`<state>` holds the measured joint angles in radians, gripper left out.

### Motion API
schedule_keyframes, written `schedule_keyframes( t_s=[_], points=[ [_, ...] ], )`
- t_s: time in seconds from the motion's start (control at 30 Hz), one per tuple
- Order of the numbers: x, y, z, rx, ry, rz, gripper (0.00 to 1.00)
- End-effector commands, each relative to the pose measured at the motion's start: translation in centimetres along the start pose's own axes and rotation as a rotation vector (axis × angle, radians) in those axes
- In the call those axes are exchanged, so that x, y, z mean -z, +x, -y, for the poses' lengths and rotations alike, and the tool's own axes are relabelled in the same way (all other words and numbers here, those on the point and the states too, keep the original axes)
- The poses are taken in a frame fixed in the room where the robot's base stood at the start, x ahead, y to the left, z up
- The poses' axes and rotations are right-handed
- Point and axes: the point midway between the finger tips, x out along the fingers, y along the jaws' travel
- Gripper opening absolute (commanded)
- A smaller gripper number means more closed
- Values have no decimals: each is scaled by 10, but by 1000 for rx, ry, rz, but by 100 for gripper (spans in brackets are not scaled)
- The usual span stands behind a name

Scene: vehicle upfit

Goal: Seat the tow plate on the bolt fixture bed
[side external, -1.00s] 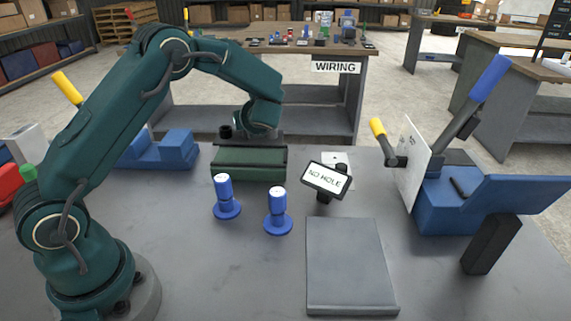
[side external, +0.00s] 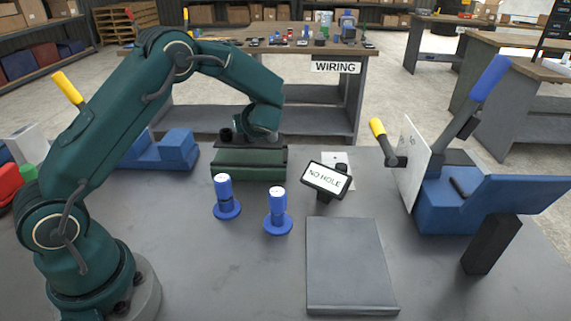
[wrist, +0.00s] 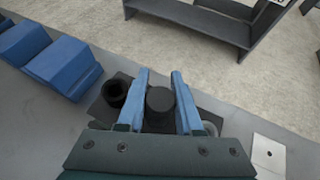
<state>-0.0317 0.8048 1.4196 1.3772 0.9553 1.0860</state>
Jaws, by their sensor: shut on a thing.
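My gripper (wrist: 160,76) has its two blue fingers closed on a black cylinder (wrist: 161,102). This cylinder stands over a dark flat plate (wrist: 127,115), perhaps the tow plate, mostly hidden by my gripper. No part is labelled as the bolt fixture bed; a bare grey slab (side external: 348,265) and two blue flanged posts (side external: 224,195) (side external: 277,210) stand nearer the camera.
A NO HOLE sign (side external: 326,180) stands before a small white plate (side external: 337,158). A blue clamp fixture (side external: 445,205) with an upright white panel (side external: 411,165) is at right. Blue stepped blocks (side external: 160,150) lie at left. The bench between the posts and slab is clear.

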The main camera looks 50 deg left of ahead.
Motion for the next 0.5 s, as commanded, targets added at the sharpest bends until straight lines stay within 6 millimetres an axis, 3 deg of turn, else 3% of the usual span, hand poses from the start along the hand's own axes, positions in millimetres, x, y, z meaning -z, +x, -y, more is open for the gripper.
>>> schedule_keyframes(
  t_s=[0.5],
  points=[
    [6,3,0,1,0,3,0]
  ],
)
